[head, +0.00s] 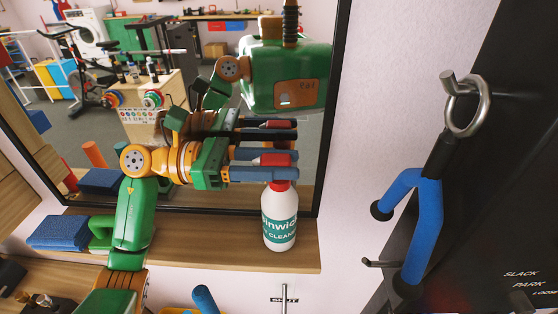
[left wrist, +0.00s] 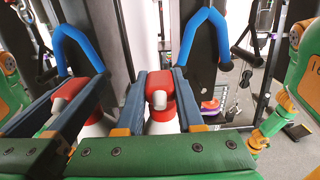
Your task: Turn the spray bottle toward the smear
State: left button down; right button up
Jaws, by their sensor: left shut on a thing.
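The spray bottle (head: 280,217) is white with a teal label and a red head, and stands upright on the wooden shelf below the mirror. My left gripper (head: 288,165) reaches in from the left and is shut on its red head. In the left wrist view the red head (left wrist: 160,92) sits between the two blue-grey fingers of my left gripper (left wrist: 159,76), and its pale nozzle appears to face back toward the camera. The mirror (head: 205,55) repeats the gripper and the red head. I cannot make out the smear. My right gripper is not in view.
A blue folded cloth (head: 60,231) lies on the shelf (head: 235,255) at the left. The shelf ends just right of the bottle, before a pale wall. A blue-handled attachment (head: 425,215) hangs at the right on a dark gym frame. The room behind my arm is reflection.

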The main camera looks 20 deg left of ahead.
pick_arm(q)
jog(key=shift+r, duration=0.15)
jog(key=shift+f, duration=0.25)
jog(key=shift+c, duration=2.3)
grip_release()
jog(key=shift+s+r, duration=0.1)
jog(key=shift+s, duration=0.05)
jog(key=shift+a+f+b, duration=0.2)
jog(key=shift+f+b, duration=0.05)
jog(key=shift+b, duration=0.25)
jog(key=b+v, duration=0.3)
jog(key=v, duration=0.3)
jog(key=shift+s+a+r, duration=0.15)
jog(key=shift+a+r, duration=0.05)
jog(key=shift+a, duration=0.1)
